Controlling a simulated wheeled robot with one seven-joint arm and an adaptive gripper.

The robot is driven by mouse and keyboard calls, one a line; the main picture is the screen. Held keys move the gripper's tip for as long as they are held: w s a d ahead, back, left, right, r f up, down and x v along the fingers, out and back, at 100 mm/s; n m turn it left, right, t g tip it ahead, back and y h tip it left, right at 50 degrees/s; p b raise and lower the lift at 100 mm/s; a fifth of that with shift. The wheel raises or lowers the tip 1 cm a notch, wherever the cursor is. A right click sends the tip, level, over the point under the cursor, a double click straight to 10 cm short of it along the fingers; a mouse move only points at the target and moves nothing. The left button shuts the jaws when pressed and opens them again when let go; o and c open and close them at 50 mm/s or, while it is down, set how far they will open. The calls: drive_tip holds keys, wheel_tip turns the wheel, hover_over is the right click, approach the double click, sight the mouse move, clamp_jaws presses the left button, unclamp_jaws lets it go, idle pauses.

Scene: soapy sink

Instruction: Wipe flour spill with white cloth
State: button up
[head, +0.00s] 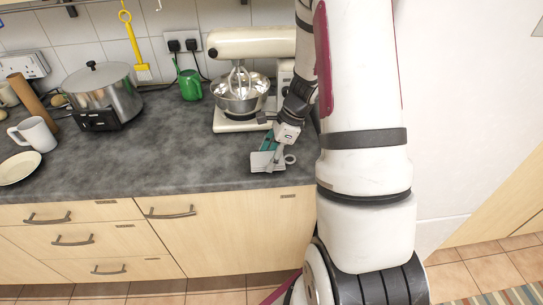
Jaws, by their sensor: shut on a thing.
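My gripper (276,148) is low over the grey worktop, near its front edge and in front of the mixer. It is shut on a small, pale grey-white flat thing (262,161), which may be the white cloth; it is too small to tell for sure. A teal part shows by the fingers. I cannot make out any flour on the worktop, and my arm hides the part to the right.
The stand mixer (242,45) with its steel bowl (239,92) stands behind my gripper. A green watering can (190,85), a steel pot (99,88), a white mug (37,133) and a plate (18,168) are to the left. The middle of the worktop (165,150) is clear.

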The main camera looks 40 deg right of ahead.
drive_tip(key=shift+r+p, duration=1.15)
drive_tip(key=shift+r, duration=1.25)
drive_tip(key=shift+d, duration=0.1)
drive_tip(key=shift+r+p, duration=0.7)
drive_tip(key=shift+r, duration=0.8)
